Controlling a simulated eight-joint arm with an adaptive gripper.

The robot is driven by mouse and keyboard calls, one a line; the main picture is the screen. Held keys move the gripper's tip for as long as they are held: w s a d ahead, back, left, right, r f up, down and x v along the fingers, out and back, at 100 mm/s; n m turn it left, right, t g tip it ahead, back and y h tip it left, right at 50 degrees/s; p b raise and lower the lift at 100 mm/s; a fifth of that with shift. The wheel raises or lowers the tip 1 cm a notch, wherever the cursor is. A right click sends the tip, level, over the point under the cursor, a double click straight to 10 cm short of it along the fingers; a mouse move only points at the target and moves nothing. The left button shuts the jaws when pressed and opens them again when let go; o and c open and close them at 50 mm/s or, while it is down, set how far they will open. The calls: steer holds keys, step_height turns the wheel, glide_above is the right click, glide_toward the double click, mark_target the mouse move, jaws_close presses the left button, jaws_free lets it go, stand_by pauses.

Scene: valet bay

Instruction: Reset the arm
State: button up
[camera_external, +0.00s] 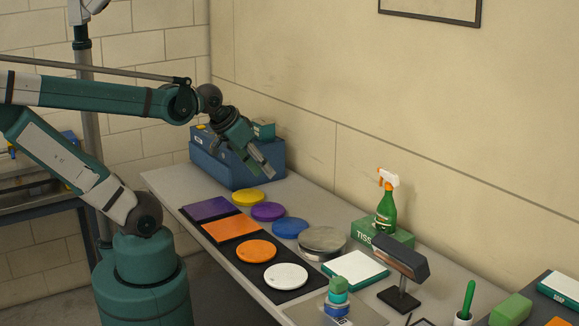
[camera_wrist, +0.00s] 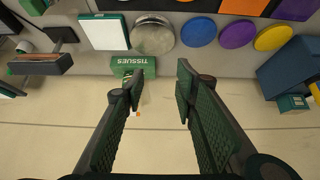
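My arm (camera_external: 120,97) reaches from its teal base on the left over the back-left part of the bench. My gripper (camera_external: 264,170) hangs in the air, tilted down to the right, in front of the blue box (camera_external: 215,165). In the wrist view my gripper (camera_wrist: 158,80) has its two dark green fingers apart, with nothing held between them. The green tissue box (camera_wrist: 133,67) shows beyond the left fingertip, apart from it as far as I can tell.
Dark mats lie along the front edge. A wall stands behind.

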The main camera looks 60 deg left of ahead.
steer(key=shift+f, duration=0.15)
step_height(320, 180, down, 10)
steer(key=b, duration=0.9)
steer(key=shift+r+b, duration=0.25)
steer(key=shift+b, duration=0.15)
stand_by(0.4)
